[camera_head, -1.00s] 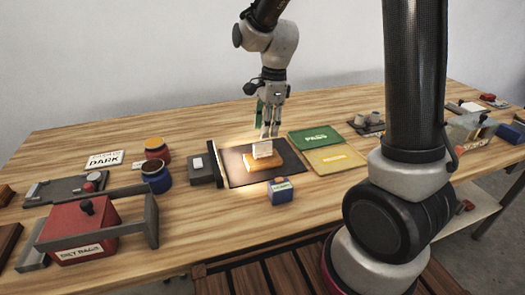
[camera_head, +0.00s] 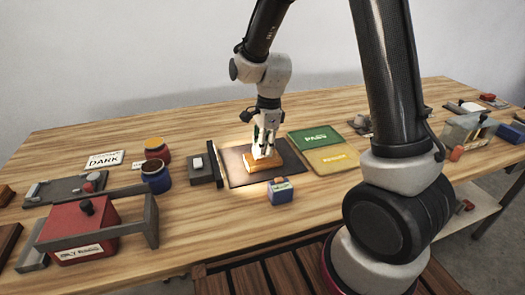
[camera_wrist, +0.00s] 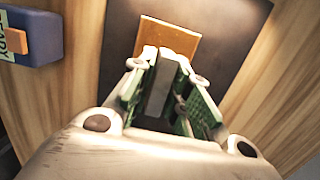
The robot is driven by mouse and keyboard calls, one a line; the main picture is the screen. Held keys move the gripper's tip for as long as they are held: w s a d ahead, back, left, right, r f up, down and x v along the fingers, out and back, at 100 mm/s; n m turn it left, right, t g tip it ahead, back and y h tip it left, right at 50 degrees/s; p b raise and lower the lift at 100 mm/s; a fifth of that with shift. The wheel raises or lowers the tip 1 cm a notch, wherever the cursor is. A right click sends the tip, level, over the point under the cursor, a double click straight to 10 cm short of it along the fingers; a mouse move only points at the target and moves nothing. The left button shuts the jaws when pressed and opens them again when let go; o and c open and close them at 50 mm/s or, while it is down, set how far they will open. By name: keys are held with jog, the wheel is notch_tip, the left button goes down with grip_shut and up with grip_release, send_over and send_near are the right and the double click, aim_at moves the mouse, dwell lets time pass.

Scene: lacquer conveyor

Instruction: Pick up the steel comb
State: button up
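A pale grey upright plate, which looks like the steel comb (camera_head: 263,151), stands on an amber block (camera_head: 261,161) on the dark mat (camera_head: 236,176). In the wrist view the plate (camera_wrist: 158,88) is between the green-padded fingers of my gripper (camera_wrist: 168,98), with the amber block (camera_wrist: 168,38) beyond it. My gripper (camera_head: 265,149) points down around the plate. The fingers are apart, and a gap shows between the plate and the right finger. The fingers hide part of the plate in the head view, and its teeth cannot be made out.
A blue box (camera_head: 280,191) stands just in front of the mat. A dark upright bar (camera_head: 213,164) borders the mat's left side. Green (camera_head: 314,139) and yellow (camera_head: 332,159) pads lie to its right. A red box (camera_head: 85,232) and jars (camera_head: 156,177) are farther left.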

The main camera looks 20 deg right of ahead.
grip_shut()
